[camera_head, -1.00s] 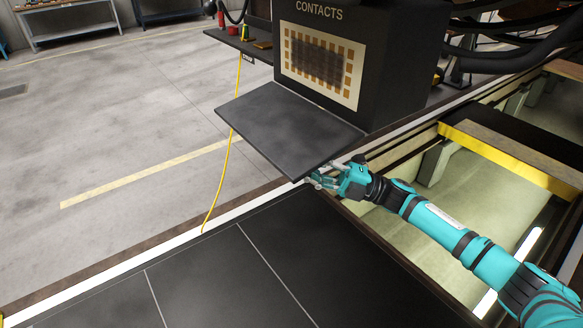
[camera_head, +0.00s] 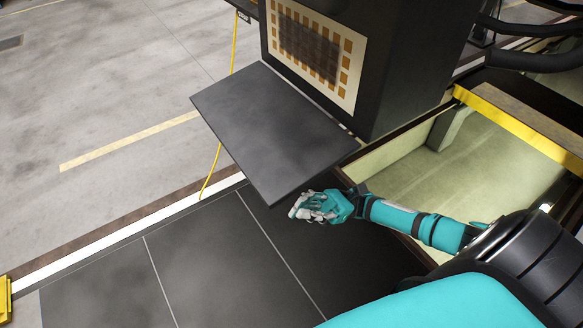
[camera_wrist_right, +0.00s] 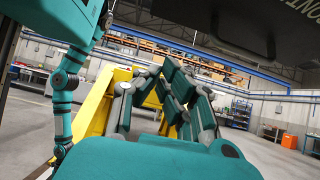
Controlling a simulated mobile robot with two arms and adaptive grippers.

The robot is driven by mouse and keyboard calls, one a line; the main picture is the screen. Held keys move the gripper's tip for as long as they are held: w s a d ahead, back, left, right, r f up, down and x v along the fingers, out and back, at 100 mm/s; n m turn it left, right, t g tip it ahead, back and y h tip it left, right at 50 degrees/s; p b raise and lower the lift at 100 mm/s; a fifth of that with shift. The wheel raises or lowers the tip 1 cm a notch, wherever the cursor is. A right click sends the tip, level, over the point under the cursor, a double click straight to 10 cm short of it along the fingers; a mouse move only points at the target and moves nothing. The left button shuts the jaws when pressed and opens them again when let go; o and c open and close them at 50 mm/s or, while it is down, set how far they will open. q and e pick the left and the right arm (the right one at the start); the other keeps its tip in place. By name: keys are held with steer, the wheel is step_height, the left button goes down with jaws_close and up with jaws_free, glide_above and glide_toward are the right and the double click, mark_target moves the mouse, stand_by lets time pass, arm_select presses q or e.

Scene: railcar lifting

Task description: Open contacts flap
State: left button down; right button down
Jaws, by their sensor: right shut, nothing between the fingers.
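The contacts flap (camera_head: 274,130) is a dark grey panel hinged along the lower front edge of a black box (camera_head: 405,70). It is swung down and out, lying nearly flat, so the box front is open. A cream panel with orange contact pads (camera_head: 315,50) shows inside, darkened in its middle. My right gripper (camera_head: 300,214) is just below the near edge of the flap, over the dark floor plates. My left gripper is not in view.
A pit with pale walls (camera_head: 420,165) lies right of the box, with a yellow-edged beam (camera_head: 520,125) across it. A yellow cable (camera_head: 213,170) hangs left of the flap. Dark floor plates (camera_head: 190,265) in front are clear.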

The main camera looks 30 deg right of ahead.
mark_target(269, 203)
steer(key=p+x, duration=0.2)
steer(key=x, duration=0.1)
steer(key=d+r+p+x, duration=0.1)
steer(key=p+x, duration=0.2)
steer(key=x, duration=0.1)
steer(key=r+p+x, duration=0.1)
steer(key=p+x, duration=0.1)
steer(key=x, duration=0.2)
steer(key=shift+d+r, duration=0.15)
steer(key=shift+d, duration=0.05)
steer(key=shift+r+p, duration=0.15)
steer(key=shift+p, duration=0.2)
